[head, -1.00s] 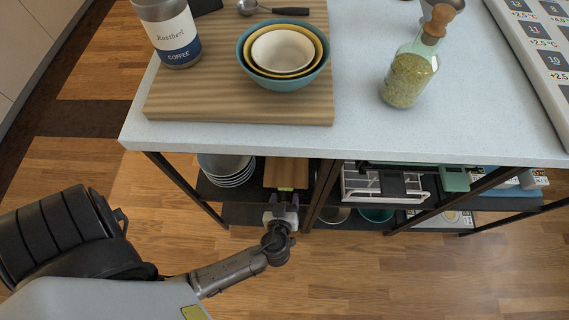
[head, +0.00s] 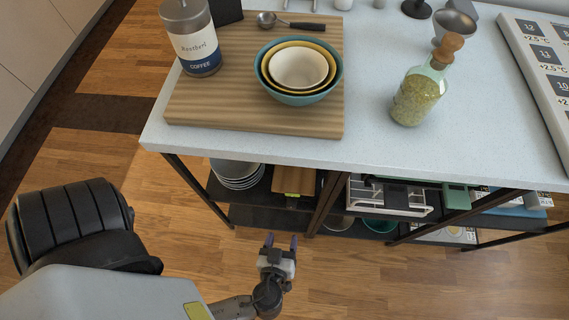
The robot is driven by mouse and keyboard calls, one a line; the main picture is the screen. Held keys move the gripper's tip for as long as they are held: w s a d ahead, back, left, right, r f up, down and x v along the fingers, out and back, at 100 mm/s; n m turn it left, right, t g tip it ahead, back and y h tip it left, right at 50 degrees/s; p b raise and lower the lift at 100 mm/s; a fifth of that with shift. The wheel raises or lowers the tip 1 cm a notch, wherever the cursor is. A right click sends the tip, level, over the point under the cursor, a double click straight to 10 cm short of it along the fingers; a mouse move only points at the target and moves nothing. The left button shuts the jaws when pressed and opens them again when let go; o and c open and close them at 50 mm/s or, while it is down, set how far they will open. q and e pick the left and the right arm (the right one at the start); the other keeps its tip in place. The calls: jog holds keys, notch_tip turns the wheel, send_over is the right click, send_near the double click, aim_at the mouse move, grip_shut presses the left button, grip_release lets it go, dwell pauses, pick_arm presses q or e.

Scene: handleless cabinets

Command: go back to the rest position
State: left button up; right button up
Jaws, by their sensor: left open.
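My left gripper (head: 281,243) is low in front of the shelf unit, over the wooden floor. Its two fingers are apart with nothing between them. It is clear of the shelf, below and in front of a wooden block-like item (head: 293,180) that lies on the upper shelf under the worktop. My left arm comes in from the lower left. My right gripper does not show in the head view.
The white worktop (head: 380,150) carries a wooden board (head: 230,115) with a coffee tin (head: 191,38) and nested bowls (head: 298,72). A corked glass bottle (head: 420,92) stands to the right. Plates (head: 238,172) and a white rack (head: 388,197) sit below. The floor in front is open.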

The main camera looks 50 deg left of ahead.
pick_arm(q)
jog(key=shift+s+d+r, duration=0.15)
jog(key=shift+s+d, duration=0.1)
jog(key=shift+s, duration=0.05)
dwell(0.5)
jog(key=s+f+m+g+h, duration=0.45)
jog(key=m+g, duration=0.25)
jog(key=m, duration=0.3)
jog(key=w+a+r+m+h+p, duration=0.15)
jog(key=a+r+p, duration=0.25)
jog(key=r+p, duration=0.65)
jog(key=a+r+m+h+p, duration=0.1)
jog(key=a+r+h+p, duration=0.4)
jog(key=r, duration=1)
notch_tip(320, 180, up, 39)
jog(key=d+y+p, duration=0.1)
jog(key=y+p, duration=0.1)
jog(key=p, duration=3.8)
jog(key=shift+f, duration=0.15)
